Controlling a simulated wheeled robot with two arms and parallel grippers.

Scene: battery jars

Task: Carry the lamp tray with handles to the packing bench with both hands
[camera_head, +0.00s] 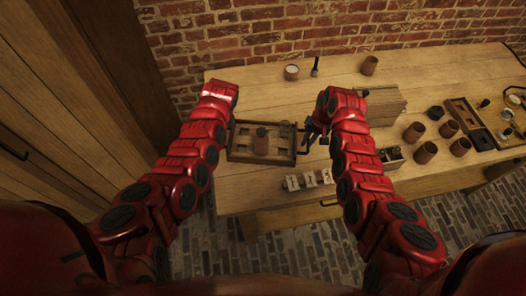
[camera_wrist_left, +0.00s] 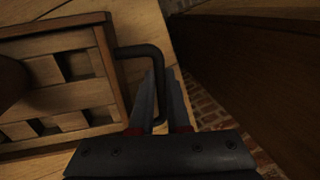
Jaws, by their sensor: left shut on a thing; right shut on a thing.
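My right gripper (camera_head: 311,134) is shut at the tray's right handle. In the head view my left gripper is hidden by its own arm. In the left wrist view my left gripper (camera_wrist_left: 166,100) is shut on the dark bar handle (camera_wrist_left: 142,51), beside the tray's wall (camera_wrist_left: 109,75).
The wooden bench (camera_head: 450,75) carries a wooden box (camera_head: 380,107), several brown jars (camera_head: 414,132), a dark case (camera_head: 466,114) and small white-marked blocks (camera_head: 309,179) near the front edge. A brick wall (camera_head: 280,35) stands behind. Bare bench top lies behind the tray.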

